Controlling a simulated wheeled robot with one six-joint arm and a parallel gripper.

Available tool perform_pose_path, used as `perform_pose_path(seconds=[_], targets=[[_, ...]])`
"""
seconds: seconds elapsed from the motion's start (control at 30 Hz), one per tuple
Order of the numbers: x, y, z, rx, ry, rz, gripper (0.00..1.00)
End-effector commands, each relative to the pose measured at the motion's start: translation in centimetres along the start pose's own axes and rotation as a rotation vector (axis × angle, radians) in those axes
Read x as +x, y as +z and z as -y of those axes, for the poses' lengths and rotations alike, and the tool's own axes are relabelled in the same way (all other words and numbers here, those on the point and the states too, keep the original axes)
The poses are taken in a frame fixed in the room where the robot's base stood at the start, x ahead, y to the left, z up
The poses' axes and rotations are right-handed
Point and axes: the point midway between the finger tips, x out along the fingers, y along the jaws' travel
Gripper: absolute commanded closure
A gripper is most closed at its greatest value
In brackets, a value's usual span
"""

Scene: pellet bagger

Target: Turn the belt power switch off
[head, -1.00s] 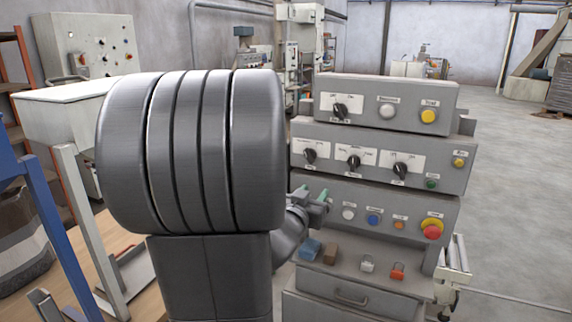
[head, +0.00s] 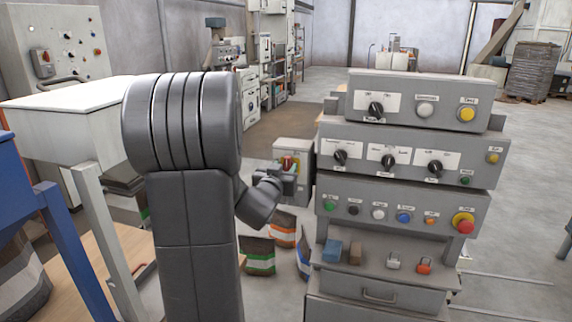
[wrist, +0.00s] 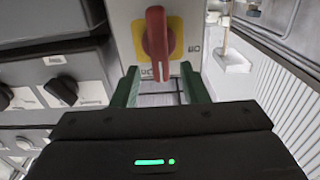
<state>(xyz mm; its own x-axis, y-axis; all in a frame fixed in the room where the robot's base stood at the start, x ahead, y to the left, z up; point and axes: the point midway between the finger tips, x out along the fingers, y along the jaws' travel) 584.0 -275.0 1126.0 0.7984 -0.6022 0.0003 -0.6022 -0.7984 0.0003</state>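A red rotary handle (wrist: 157,38) on a yellow plate (wrist: 176,35) looks like the belt power switch. It is mounted on a grey box and stands upright in the wrist view. Small lettering beside and below it is not clearly readable. The switch also shows small in the head view (head: 288,163), partly covered by my gripper. My gripper (wrist: 159,84) is open, with its green fingers apart and nothing between them. The fingers point at the lower part of the switch, and the handle lies just beyond the fingertips. I cannot tell whether they touch the box.
A stepped control console (head: 405,207) with several knobs and buttons stands right of the switch box. Its shelf holds blue and brown blocks and two padlocks. Several filled bags (head: 260,256) stand on the floor below. A white-topped bin (head: 70,98) is at the left.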

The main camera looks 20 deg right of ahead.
Motion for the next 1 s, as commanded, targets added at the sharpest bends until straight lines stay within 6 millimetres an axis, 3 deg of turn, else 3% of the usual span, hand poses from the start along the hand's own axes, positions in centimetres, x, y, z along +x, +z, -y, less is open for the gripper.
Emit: perform_pose_path(seconds=[0.2,0.53,0.73,1.0], targets=[[2.0,0.0,0.0,0.001,0.000,0.001,0.60],[2.3,0.0,0.0,0.001,0.000,0.000,0.60],[2.3,0.0,0.0,0.001,-0.001,0.001,0.97],[2.3,0.3,0.0,0.000,-0.001,0.007,1.00]])
